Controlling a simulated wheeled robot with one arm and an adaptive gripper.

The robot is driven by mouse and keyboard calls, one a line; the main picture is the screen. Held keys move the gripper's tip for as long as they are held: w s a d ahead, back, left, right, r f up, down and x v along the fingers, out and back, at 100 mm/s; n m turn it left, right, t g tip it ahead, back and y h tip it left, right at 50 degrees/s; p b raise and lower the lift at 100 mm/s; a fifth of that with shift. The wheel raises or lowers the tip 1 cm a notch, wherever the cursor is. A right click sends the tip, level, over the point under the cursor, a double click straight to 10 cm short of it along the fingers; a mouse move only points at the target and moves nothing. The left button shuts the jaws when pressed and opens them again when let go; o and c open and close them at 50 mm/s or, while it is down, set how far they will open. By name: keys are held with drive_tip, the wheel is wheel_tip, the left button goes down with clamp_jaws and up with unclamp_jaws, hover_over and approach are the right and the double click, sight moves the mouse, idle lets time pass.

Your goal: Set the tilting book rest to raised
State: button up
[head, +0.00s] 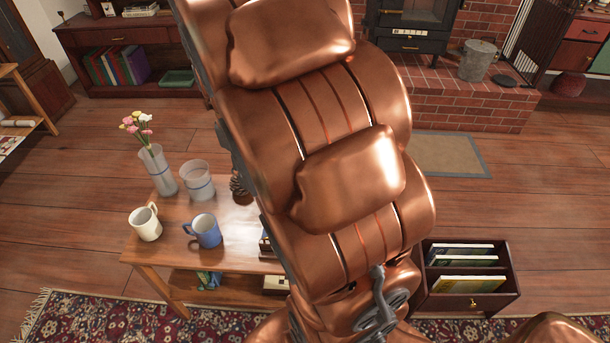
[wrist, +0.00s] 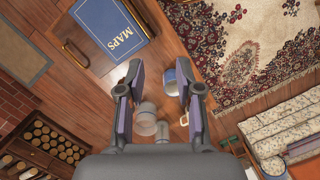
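In the wrist view a blue book marked MAPS (wrist: 108,35) lies at the upper left, on a wooden surface that seems to be the book rest (wrist: 72,22). A brass bar (wrist: 128,12) runs along the book's right side and a brass handle (wrist: 76,52) is at the left edge. I cannot tell the rest's tilt from this view. My gripper (wrist: 160,76) is open and empty, with its two fingers wide apart, below and to the right of the book in the picture. In the head view my arm hides the rest and the gripper.
A low wooden table (head: 165,254) carries a cream mug (head: 146,224), a blue mug (head: 204,231), a flower vase (head: 158,172) and a glass vessel (head: 198,181). A dark magazine box (head: 468,302) stands on the floor at right. Open floor lies behind the table.

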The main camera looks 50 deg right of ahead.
drive_tip(key=w+d+f+n+b, duration=0.1)
drive_tip(key=w+d+f, duration=0.3)
drive_tip(key=d, duration=0.3)
drive_tip(key=w+d+f+n+b, duration=0.1)
drive_tip(key=w+d+f+b, duration=0.1)
drive_tip(key=w+d+f, duration=0.35)
drive_tip(key=w+d+f+n+y+b, duration=0.2)
drive_tip(key=d+f+n+b, duration=0.15)
drive_tip(key=d+f, duration=1.25)
drive_tip(key=shift+n+t, duration=0.3)
drive_tip(key=shift+n, duration=0.15)
drive_tip(key=f, duration=0.1)
drive_tip(key=f+p, duration=0.1)
drive_tip(key=f, duration=0.3)
drive_tip(key=shift+s+d+p, duration=0.15)
drive_tip(key=shift+s+p, duration=0.15)
drive_tip(key=shift+r, duration=0.1)
clamp_jaws()
